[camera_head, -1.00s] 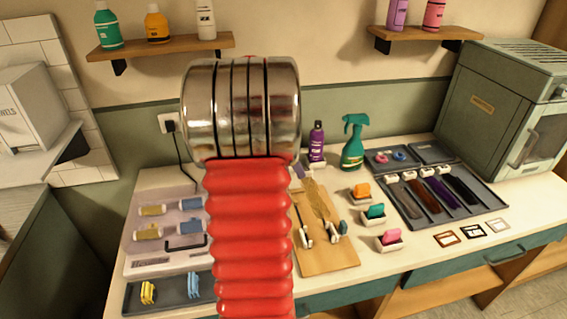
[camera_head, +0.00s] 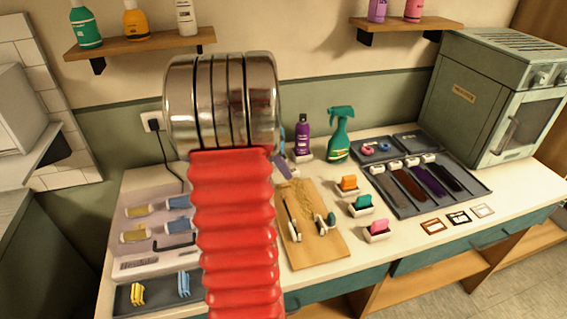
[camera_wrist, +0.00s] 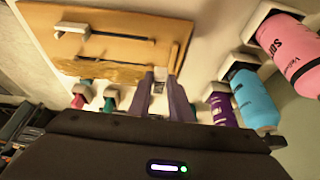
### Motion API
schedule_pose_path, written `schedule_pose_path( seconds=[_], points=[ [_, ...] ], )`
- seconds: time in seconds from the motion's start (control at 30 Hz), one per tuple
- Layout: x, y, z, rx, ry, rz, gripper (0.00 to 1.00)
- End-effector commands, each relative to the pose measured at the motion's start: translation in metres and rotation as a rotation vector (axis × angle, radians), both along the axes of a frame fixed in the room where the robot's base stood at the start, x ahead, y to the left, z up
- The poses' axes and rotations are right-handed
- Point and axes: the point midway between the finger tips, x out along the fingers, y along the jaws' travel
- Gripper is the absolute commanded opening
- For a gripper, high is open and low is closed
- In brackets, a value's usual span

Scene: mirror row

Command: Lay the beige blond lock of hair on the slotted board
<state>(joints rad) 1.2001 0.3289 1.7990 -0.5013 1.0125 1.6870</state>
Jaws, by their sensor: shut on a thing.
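The beige blond lock of hair (camera_wrist: 98,72) stretches along one side of the wooden slotted board (camera_wrist: 125,22) in the wrist view. My gripper (camera_wrist: 163,88) is shut on its pale end at the board's edge. I cannot tell whether the lock touches the board along its length. In the head view, blond hair (camera_head: 300,188) shows over the far part of the board (camera_head: 312,255), and my red arm hides part of that area. Two dark bars with white ends (camera_head: 293,220) are on the board.
Orange, teal and pink clips in white holders (camera_head: 377,231) stand right of the board. A purple bottle (camera_head: 303,135) and green spray bottle (camera_head: 340,135) stand behind. A dark tray (camera_head: 405,208) holds several other locks. Blue (camera_wrist: 250,98) and pink bottles (camera_wrist: 295,50) show in the wrist view.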

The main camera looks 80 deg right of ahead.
Motion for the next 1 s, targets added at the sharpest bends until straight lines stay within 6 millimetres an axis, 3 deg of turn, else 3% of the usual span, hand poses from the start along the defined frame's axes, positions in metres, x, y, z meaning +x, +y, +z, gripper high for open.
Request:
schedule_pose_path(
  seconds=[0.6,1.0],
  points=[
    [0.0,0.0,-0.044,0.002,0.001,0.001,0.0],
    [0.001,0.0,-0.056,0.0,-0.001,0.001,0.0]
  ],
)
